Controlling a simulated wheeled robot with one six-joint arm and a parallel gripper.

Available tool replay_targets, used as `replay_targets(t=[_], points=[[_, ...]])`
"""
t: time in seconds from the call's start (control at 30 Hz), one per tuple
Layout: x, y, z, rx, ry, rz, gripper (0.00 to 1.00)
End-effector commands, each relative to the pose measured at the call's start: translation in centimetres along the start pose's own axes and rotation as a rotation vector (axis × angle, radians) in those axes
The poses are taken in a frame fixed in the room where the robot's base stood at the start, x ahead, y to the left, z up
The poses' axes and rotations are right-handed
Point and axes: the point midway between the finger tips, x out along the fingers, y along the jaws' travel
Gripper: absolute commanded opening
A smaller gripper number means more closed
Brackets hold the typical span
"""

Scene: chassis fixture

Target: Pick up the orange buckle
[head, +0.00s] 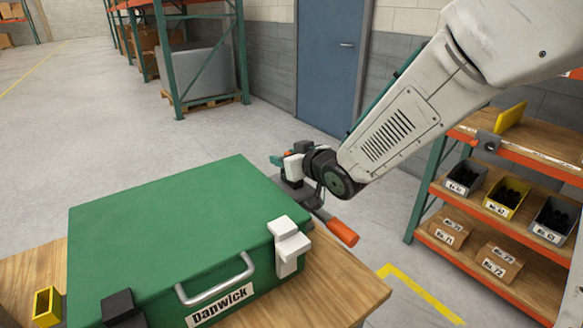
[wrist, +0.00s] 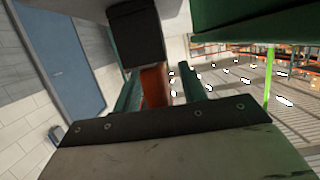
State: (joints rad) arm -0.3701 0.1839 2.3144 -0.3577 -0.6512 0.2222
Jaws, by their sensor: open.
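My gripper (head: 287,156) is beyond the right side of the green case (head: 165,225). In the wrist view my gripper (wrist: 160,90) is open, with a green finger on either side of an orange piece, probably the orange buckle (wrist: 155,86). I cannot tell whether the fingers touch it. A dark block (wrist: 135,38) stands above it in that view. The case also shows at the top right there (wrist: 250,18). In the head view the buckle is not clearly seen; the far side of the case is hidden.
The case has a white latch (head: 289,247), a dark latch (head: 120,308) and a metal handle (head: 217,283). An orange grip (head: 341,233) sticks out beside it over the wooden table (head: 340,290). A yellow bin (head: 46,306) stands left. A shelf with bins (head: 480,160) is right.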

Motion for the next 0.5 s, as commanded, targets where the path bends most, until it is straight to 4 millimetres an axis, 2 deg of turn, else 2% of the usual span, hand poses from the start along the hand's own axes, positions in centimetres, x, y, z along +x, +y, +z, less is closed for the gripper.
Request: replay_targets(t=[0.1, 0.13, 0.27, 0.5], points=[[-0.03, 0.00, -0.02, 0.000, 0.000, 0.000, 0.42], [-0.04, 0.00, -0.03, 0.000, 0.000, 0.000, 0.36], [-0.05, 0.00, -0.03, 0.000, 0.000, 0.000, 0.00], [-0.06, 0.00, -0.05, -0.001, 0.001, 0.000, 0.00]])
